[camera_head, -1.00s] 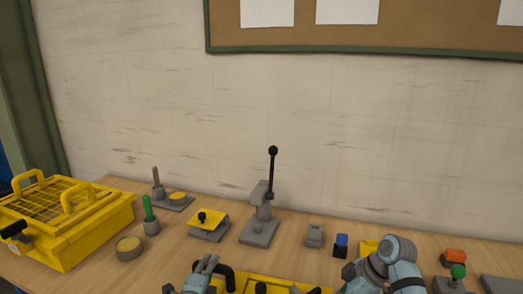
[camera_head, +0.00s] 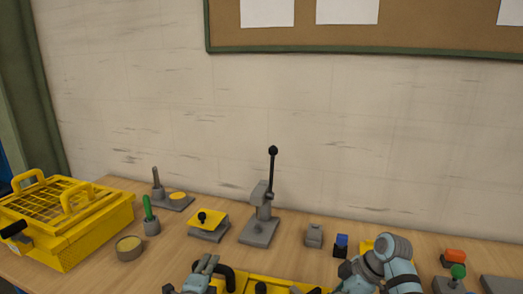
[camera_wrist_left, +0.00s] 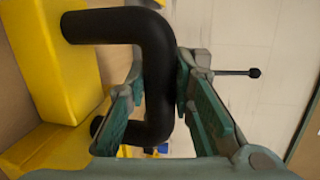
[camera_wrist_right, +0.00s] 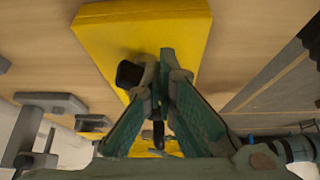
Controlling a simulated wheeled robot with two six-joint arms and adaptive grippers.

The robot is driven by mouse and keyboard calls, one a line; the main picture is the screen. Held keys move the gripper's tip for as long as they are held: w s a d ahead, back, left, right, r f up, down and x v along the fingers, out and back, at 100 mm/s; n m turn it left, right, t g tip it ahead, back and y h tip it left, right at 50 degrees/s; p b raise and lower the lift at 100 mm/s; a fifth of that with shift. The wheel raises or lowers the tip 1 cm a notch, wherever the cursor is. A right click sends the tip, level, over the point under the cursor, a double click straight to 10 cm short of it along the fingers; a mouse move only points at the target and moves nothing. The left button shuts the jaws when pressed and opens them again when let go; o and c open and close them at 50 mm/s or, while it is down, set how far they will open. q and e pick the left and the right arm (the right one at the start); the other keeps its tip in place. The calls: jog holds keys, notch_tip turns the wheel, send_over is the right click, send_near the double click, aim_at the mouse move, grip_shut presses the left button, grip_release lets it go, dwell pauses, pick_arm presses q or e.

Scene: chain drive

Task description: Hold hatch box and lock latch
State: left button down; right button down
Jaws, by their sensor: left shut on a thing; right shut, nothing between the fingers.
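The yellow hatch box (camera_head: 262,281) is at the bottom edge of the head view, partly cut off. It has a black bent handle (camera_wrist_left: 150,45) at its left end, which fills much of the left wrist view. My left gripper (camera_head: 208,266) is shut around this handle; its fingers (camera_wrist_left: 160,85) lie on both sides of the bar. In the right wrist view, the box top (camera_wrist_right: 180,25) lies under my right gripper (camera_wrist_right: 166,62). That gripper is shut and empty, with its tips close beside a black latch part (camera_wrist_right: 130,73). Whether they touch is unclear.
A grey lever stand (camera_head: 260,230) with a tall black-knobbed rod stands behind the box. A yellow cage box (camera_head: 75,240) is far left. Small fixtures line the table, including a blue-topped block (camera_head: 341,241) and an orange-topped one (camera_head: 454,256). A wall closes the back.

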jog(key=shift+w+a, duration=0.1)
jog(key=shift+w+d, duration=0.2)
jog(key=shift+w, duration=0.05)
dwell(0.6)
jog(key=shift+w+d, duration=0.2)
jog(key=shift+w, duration=0.25)
jog(key=shift+w+d, duration=0.1)
jog(key=shift+w, duration=0.7)
jog(key=shift+d, duration=0.4)
notch_tip(320, 180, up, 6)
